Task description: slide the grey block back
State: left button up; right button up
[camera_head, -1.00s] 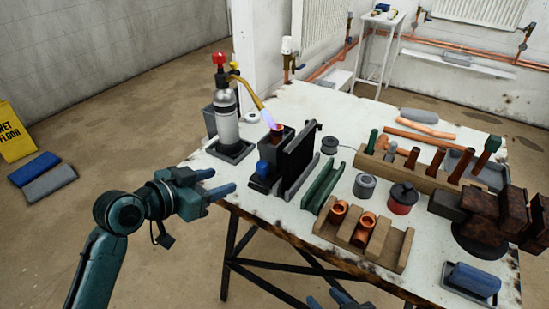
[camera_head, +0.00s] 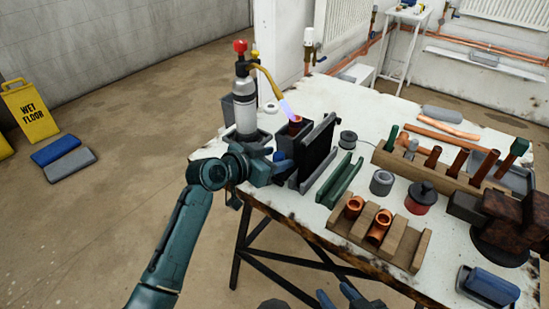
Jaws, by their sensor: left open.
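A dark grey block (camera_head: 283,141) stands near the table's left edge with a copper piece (camera_head: 296,121) in its top. A torch flame (camera_head: 288,110) points at that piece. A black upright panel between grey plates (camera_head: 318,150) stands just right of it. My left gripper (camera_head: 284,159) is open at the front of the dark block and hides its lower part. I cannot tell whether it touches. My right gripper (camera_head: 338,297) shows only its spread blue fingertips at the bottom edge, empty, in front of the table.
The torch bottle (camera_head: 245,107) stands upright in a tray behind my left gripper. A green channel (camera_head: 340,180), a grey tin (camera_head: 382,182), a red tin (camera_head: 421,198) and a wooden rack (camera_head: 408,237) fill the table's middle. A wet-floor sign (camera_head: 31,110) stands on the floor.

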pick_arm(q)
jog(key=shift+w+d, duration=0.1)
jog(key=shift+c, duration=0.2)
grip_shut()
dwell(0.4)
